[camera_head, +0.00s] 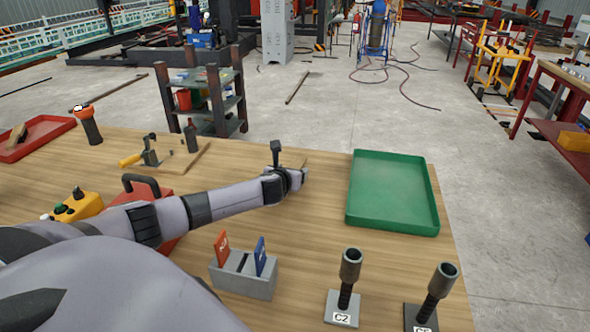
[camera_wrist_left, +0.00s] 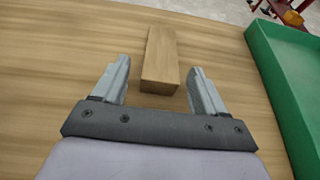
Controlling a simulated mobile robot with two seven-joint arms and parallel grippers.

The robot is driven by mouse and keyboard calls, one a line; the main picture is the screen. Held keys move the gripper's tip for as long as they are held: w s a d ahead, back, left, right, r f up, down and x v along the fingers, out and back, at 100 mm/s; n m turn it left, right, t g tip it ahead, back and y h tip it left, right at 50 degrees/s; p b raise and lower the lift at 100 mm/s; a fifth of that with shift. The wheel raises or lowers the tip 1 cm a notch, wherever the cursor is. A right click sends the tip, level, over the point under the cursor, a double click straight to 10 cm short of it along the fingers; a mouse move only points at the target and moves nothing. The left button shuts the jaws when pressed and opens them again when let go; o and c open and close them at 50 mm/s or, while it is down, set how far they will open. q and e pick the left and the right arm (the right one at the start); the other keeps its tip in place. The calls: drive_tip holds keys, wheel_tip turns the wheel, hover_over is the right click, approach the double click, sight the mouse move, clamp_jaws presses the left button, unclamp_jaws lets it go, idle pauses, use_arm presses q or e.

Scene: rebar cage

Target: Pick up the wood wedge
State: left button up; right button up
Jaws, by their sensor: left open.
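The wood wedge (camera_wrist_left: 161,58) is a brown wooden block lying on the table. In the left wrist view it lies ahead of my left gripper (camera_wrist_left: 158,76), its near end between the two fingertips with gaps on both sides. In the head view my left gripper (camera_head: 301,178) is low over the table, left of the green tray, and mostly hides the wedge; a small brown part shows behind the wrist. My left gripper is open and holds nothing. My right gripper is not in view.
The green tray (camera_head: 438,215) stands right of my left gripper and also shows in the wrist view (camera_wrist_left: 262,50). A grey card holder (camera_head: 245,283) and two post stands are nearer. A red toolbox (camera_head: 140,190) is beside my arm. A red tray (camera_head: 60,124) is far left.

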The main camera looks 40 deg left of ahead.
use_arm(q)
drive_tip(key=shift+w+a+f, duration=0.1)
drive_tip(key=shift+w+f, duration=0.05)
drive_tip(key=shift+w, duration=0.05)
drive_tip(key=c, duration=1.1)
drive_tip(key=shift+o, duration=0.2)
